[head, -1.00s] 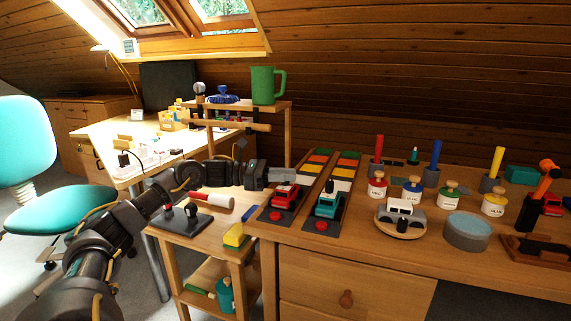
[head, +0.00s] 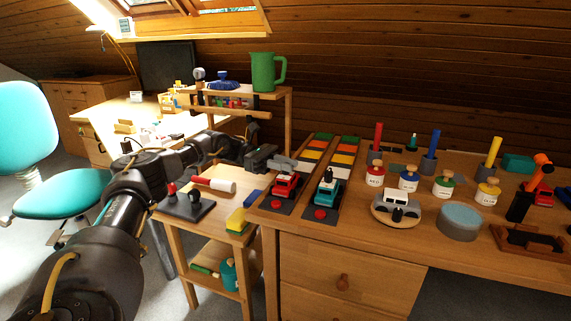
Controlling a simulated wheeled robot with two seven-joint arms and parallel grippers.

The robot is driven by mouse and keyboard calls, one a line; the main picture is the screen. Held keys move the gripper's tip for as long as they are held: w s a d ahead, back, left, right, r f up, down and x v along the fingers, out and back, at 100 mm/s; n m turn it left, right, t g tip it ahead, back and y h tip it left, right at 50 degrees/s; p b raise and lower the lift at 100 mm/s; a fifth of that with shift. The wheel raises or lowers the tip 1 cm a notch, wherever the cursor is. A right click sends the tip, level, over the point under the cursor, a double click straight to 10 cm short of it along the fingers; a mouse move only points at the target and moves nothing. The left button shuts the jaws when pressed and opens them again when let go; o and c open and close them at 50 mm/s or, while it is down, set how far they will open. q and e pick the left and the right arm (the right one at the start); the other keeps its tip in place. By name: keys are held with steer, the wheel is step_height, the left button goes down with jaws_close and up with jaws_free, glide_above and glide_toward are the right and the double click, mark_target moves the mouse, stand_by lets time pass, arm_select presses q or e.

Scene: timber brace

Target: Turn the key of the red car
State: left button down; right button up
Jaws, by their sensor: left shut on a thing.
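The red car (head: 284,189) sits on the left one of two dark track boards, beside the teal car (head: 327,192), which has a dark upright key (head: 328,175) on its roof. My left gripper (head: 291,166) reaches in from the left, just above and behind the red car's roof. Its grey fingers are shut at the place of the red car's key. The fingers hide that key, so I cannot see how it is turned. A red button (head: 277,205) lies in front of the red car. My right gripper is not in view.
Coloured strips (head: 317,145) lie behind the cars. A toy van (head: 397,207) on a round wooden plate, a grey-blue round tub (head: 460,221) and several labelled jars stand to the right. A low side table (head: 213,222) with a yellow block (head: 237,220) is at the left.

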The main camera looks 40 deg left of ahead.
arm_select(q)
steer(key=shift+g, duration=0.3)
steer(key=c, duration=1.3)
jaws_free()
steer(key=shift+d, duration=0.15)
steer(key=shift+c, duration=0.2)
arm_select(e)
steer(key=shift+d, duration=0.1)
